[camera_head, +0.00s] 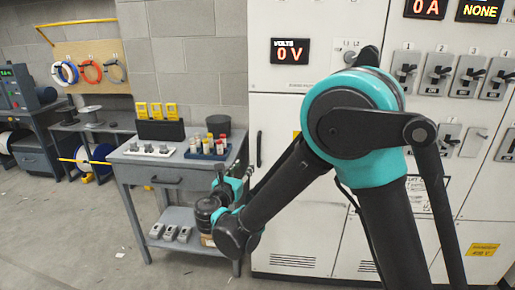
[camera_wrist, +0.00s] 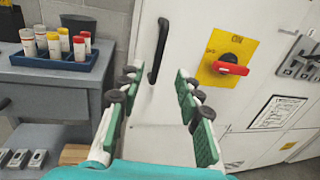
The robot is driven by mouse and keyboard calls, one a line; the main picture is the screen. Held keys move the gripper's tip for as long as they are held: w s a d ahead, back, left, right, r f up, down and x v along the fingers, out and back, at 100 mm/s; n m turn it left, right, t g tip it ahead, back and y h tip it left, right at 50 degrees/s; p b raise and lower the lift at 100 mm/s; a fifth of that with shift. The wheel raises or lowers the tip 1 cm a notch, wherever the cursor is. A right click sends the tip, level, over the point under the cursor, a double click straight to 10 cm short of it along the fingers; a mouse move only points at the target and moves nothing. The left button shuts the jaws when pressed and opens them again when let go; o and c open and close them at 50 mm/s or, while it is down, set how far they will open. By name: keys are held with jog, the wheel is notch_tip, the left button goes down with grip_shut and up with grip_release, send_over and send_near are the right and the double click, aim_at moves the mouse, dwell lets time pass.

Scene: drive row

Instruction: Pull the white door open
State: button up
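The white door (camera_wrist: 196,32) is a cabinet front with a black vertical bar handle (camera_wrist: 158,50) and appears closed. In the head view the same handle (camera_head: 259,148) is at the cabinet's left edge. My gripper (camera_wrist: 156,78) is open with green-padded fingers, and nothing is between them. The handle lies beyond the fingertips, roughly centred in the gap and apart from them. In the head view my gripper (camera_head: 245,179) is low in front of the cabinet's left side, partly hidden by my arm.
A red rotary switch on a yellow plate (camera_wrist: 230,66) is right of the handle. A grey workbench (camera_head: 130,166) stands close at the left with a blue rack (camera_head: 207,154) of bottles. Open floor (camera_head: 60,235) lies at the left front.

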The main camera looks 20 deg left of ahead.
aim_at(258, 148)
jog(key=w, duration=1.7)
jog(key=shift+a, duration=0.25)
grip_shut()
jog(key=shift+s, duration=0.1)
